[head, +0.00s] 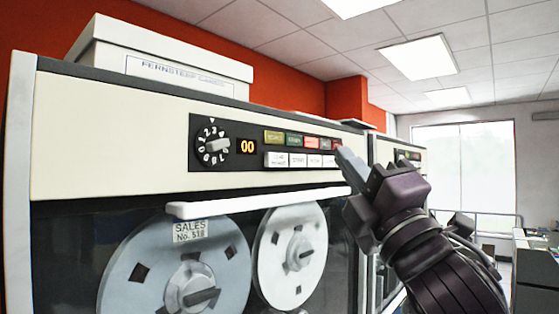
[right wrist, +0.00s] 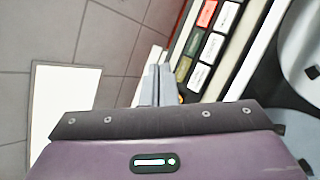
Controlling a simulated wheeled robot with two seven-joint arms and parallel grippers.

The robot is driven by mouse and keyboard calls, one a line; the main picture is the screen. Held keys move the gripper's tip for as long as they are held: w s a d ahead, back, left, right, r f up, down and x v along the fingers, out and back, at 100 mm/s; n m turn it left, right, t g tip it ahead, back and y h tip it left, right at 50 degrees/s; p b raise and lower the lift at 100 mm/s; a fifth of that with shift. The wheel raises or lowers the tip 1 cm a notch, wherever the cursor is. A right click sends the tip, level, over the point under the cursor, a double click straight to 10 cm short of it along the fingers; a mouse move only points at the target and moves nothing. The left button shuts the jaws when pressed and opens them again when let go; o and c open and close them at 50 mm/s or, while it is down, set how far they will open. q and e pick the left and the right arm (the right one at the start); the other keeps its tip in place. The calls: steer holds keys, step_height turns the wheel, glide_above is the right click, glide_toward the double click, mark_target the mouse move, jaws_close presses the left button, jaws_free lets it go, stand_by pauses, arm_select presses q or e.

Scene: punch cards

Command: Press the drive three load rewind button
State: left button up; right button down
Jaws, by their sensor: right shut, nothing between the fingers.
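A tape drive (head: 110,120) with a cream front fills the left and middle of the head view. Its black panel has a number dial (head: 214,146), an orange "00" display (head: 247,147), a coloured upper row and a white lower row of buttons. The leftmost white button, the load rewind button (head: 275,160), appears at the lower end of the white row in the right wrist view (right wrist: 199,77). No drive number is readable. My right gripper (head: 349,165) is shut and empty by the panel's right end; its fingertips (right wrist: 155,72) appear beside the panel. My left gripper is out of view.
Two tape reels (head: 183,270) (head: 292,256) sit behind the drive's front, below a white ledge (head: 250,204). A white box (head: 160,68) stands on top. Another drive (head: 385,150) stands behind my right gripper. Open room with a window (head: 463,165) is at right.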

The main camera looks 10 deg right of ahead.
mark_target(276, 160)
steer(key=shift+w, duration=0.15)
steer(key=shift+w+a+b, duration=0.2)
steer(key=shift+w+a, duration=0.7)
steer(key=shift+w, duration=0.2)
steer(key=shift+w+a+b, duration=0.15)
steer(key=shift+w+a, duration=0.75)
steer(key=shift+w, duration=0.25)
steer(key=shift+w+a+b, duration=0.2)
steer(key=shift+w+a, duration=0.7)
steer(key=shift+w, duration=0.2)
